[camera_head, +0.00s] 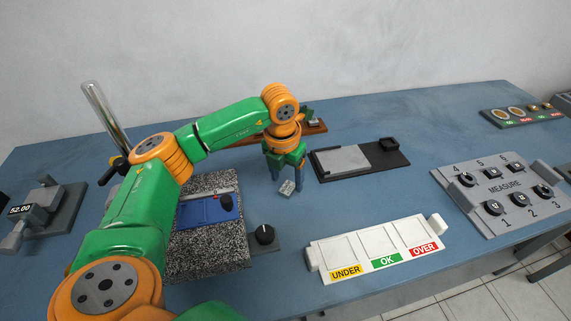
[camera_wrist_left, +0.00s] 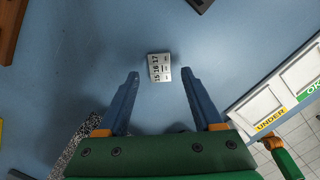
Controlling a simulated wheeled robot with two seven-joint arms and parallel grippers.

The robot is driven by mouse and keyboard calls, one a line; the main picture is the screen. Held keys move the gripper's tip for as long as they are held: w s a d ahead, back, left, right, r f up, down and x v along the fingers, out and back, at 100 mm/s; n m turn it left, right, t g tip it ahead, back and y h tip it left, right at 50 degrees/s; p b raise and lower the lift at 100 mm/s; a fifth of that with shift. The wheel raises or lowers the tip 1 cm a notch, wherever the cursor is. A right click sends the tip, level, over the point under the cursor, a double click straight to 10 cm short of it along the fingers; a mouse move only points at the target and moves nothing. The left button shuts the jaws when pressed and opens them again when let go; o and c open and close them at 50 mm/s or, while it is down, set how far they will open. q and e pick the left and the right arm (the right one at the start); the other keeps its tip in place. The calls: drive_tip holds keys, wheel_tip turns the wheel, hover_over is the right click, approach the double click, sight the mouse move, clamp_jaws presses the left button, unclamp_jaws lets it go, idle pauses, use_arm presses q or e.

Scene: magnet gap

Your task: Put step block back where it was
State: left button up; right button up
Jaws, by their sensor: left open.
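The step block (camera_head: 287,187) is a small silver-grey block lying on the blue table. In the left wrist view the step block (camera_wrist_left: 159,67) shows dark numbers on its upper face, among them 15, 16 and 17. My left gripper (camera_head: 286,190) is open above the table beside the block. In the left wrist view its two blue fingers (camera_wrist_left: 160,76) are apart, and the block lies just beyond the fingertips, between their lines. Nothing is held.
A speckled granite plate (camera_head: 215,252) with a blue device (camera_head: 199,211) lies left of the block. A black tray with a grey plate (camera_head: 342,160) is to the right. A white UNDER/OK/OVER sorter (camera_head: 340,249) stands in front. A grey MEASURE panel (camera_head: 484,185) is far right. A brown wooden rack (camera_head: 313,128) is behind.

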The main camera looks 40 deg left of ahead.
sight(284, 193)
use_arm(q)
wheel_tip(284, 193, up, 10)
drive_tip(key=s, duration=0.1)
drive_tip(key=shift+f, duration=0.15)
drive_tip(key=shift+s, duration=0.1)
